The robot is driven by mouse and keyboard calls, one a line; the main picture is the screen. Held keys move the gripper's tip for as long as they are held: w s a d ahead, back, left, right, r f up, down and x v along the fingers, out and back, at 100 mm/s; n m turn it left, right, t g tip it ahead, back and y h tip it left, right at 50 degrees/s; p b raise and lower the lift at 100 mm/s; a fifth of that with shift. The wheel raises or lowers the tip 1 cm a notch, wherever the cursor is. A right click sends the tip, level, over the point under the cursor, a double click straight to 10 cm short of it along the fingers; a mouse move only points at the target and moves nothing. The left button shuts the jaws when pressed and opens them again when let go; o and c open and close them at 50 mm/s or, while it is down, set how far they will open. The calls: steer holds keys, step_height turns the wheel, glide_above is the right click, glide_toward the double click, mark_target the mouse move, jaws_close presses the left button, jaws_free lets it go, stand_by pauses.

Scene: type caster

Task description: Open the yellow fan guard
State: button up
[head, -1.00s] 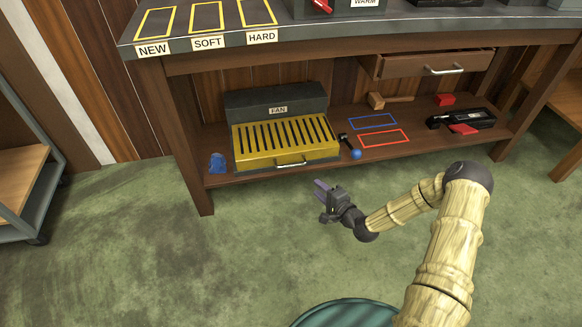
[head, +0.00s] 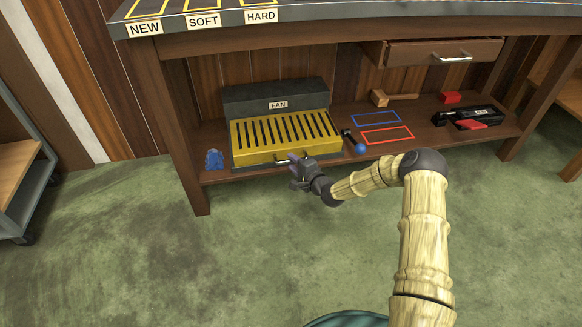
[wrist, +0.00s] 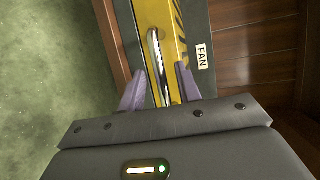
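The yellow fan guard (head: 285,136) is a slotted cover on the front of the dark fan box (head: 262,97) on the lower shelf, and it looks closed. A metal bar handle runs along its front lower edge. My gripper (head: 293,160) is at this handle in the head view and hides part of it. In the wrist view the handle (wrist: 157,60) lies in line with the gap between the two purple fingers (wrist: 158,88). The fingers are apart, one on each side of the handle's line. Whether they touch it, I cannot tell.
A blue object (head: 214,159) stands left of the fan. A blue-ended tool (head: 358,147) lies just right of it. Blue and red outlines, a mallet (head: 392,98) and a black-and-red tool (head: 467,118) are further right. The bench top overhangs the shelf; the floor in front is clear.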

steer(key=shift+x, duration=0.9)
steer(key=shift+d, duration=0.1)
jaws_close()
steer(key=shift+r, duration=0.15)
